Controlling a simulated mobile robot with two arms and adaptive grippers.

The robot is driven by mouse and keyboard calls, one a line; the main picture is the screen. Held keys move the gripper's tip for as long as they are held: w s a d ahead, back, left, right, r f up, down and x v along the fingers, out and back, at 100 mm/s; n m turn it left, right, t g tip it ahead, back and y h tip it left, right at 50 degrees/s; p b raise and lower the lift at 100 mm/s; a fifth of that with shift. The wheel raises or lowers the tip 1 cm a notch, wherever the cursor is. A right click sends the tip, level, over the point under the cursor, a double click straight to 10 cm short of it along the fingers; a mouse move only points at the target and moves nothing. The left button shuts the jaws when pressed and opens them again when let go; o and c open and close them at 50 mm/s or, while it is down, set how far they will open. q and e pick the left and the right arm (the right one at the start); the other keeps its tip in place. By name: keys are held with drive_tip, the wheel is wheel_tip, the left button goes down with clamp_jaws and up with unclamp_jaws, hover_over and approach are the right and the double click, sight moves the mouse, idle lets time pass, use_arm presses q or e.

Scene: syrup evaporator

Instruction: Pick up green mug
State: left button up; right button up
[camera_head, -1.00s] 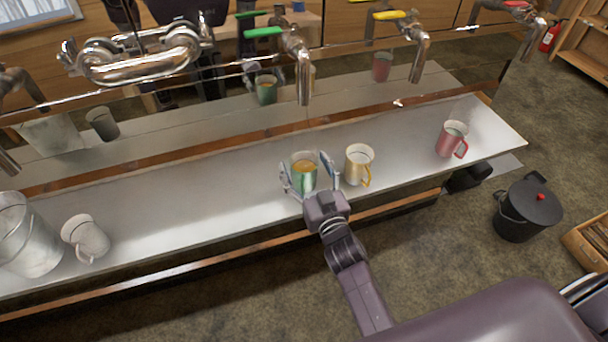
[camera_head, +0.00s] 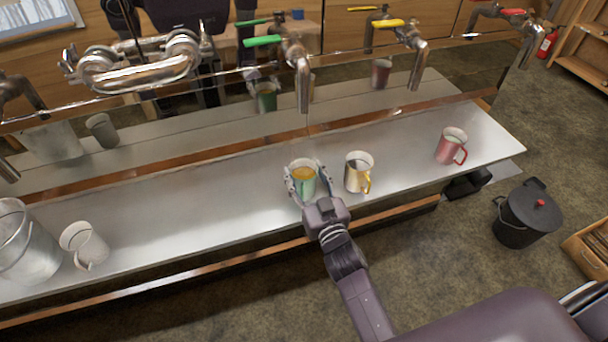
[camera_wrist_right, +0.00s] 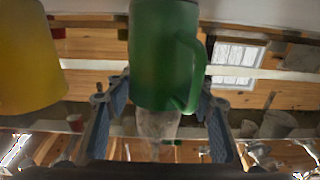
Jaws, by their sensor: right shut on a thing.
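The green mug (camera_head: 304,181) stands on the metal shelf (camera_head: 215,188), with amber liquid inside. My right gripper (camera_head: 308,180) has its fingers on both sides of the mug, shut on it. In the right wrist view the green mug (camera_wrist_right: 164,55) sits between the two fingers (camera_wrist_right: 160,108), with its handle on the right. Whether the mug's base touches the shelf is hard to tell. My left gripper is not in view.
A yellow-handled mug (camera_head: 358,173) stands close to the right of the green mug. A red mug (camera_head: 450,146) is farther right. A white mug (camera_head: 88,247) and a metal bucket (camera_head: 25,245) are at the left. Taps (camera_head: 300,70) hang above the shelf's back.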

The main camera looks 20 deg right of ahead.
drive_tip(key=shift+r, duration=0.3)
